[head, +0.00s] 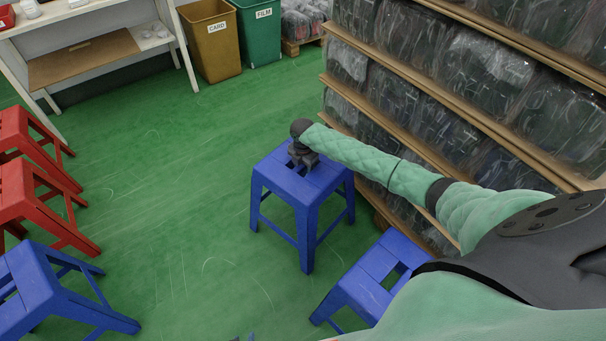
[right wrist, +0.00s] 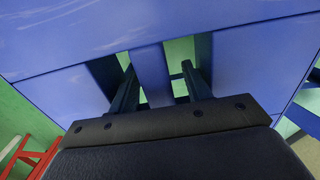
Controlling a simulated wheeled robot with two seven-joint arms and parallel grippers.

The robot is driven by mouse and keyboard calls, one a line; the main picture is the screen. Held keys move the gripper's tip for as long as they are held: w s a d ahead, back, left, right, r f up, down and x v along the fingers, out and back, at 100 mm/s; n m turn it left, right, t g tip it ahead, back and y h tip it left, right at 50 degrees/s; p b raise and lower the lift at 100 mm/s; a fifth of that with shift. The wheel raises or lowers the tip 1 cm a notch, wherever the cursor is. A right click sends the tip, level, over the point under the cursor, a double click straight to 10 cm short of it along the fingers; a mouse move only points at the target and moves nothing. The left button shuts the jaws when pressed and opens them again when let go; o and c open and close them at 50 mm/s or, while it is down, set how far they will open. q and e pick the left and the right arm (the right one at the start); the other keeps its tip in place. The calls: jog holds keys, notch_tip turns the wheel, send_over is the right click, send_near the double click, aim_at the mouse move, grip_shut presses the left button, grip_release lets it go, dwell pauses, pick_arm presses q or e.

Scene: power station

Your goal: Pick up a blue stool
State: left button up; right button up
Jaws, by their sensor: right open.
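A blue stool (head: 303,186) stands upright on the floor in the middle of the head view. My right gripper (head: 303,157) is at its seat, coming from the right. In the right wrist view the two fingers of the right gripper (right wrist: 160,88) are apart and reach into two slots in the seat. The bar (right wrist: 150,72) between the slots lies between the fingers, with gaps on both sides. A second blue stool (head: 368,284) is at lower right, partly hidden by my arm. A third blue stool (head: 38,284) is at lower left. My left gripper cannot be made out.
Red stools (head: 30,200) stand at the left edge. Shelves of wrapped goods (head: 440,95) rise close behind the middle stool and my right arm. A brown CARD bin (head: 212,45) and a green FILM bin (head: 260,35) stand at the back. The green floor left of the middle stool is clear.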

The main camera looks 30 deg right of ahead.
jog(key=shift+f, duration=0.2)
grip_shut()
jog(key=shift+r, duration=0.1)
jog(key=shift+r, duration=0.1)
